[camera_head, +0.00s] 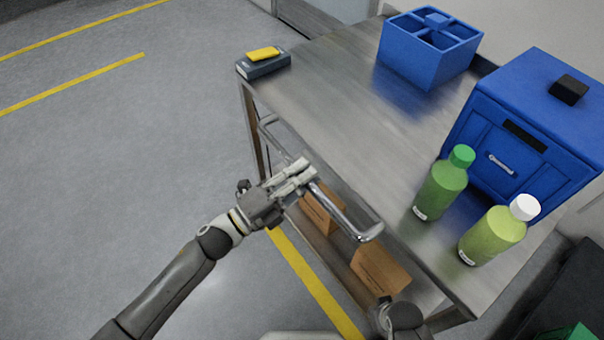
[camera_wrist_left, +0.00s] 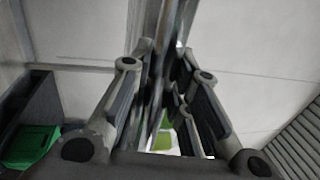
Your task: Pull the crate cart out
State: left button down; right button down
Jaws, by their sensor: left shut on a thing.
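The cart (camera_head: 335,105) has a grey steel top, thin legs and a lower shelf in the head view. A bent metal handle (camera_head: 345,217) runs along its near left side. My left gripper (camera_head: 299,178) is shut on the handle around its middle. In the left wrist view the bar (camera_wrist_left: 165,45) runs between the fingers of my left gripper (camera_wrist_left: 165,105). My right gripper is not in view; only a grey part, probably of my right arm, shows at the bottom of the head view.
On top are a blue divided crate (camera_head: 420,60), a blue box (camera_head: 530,125), two green bottles (camera_head: 440,190) (camera_head: 492,236) and a dark block with a yellow piece (camera_head: 263,54). Cardboard boxes (camera_head: 378,268) sit on the lower shelf. Floor at left is clear, with yellow lines.

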pick_arm(q)
jog(key=shift+f, duration=0.1)
jog(key=c, duration=1.3)
grip_release()
jog(key=v, duration=1.2)
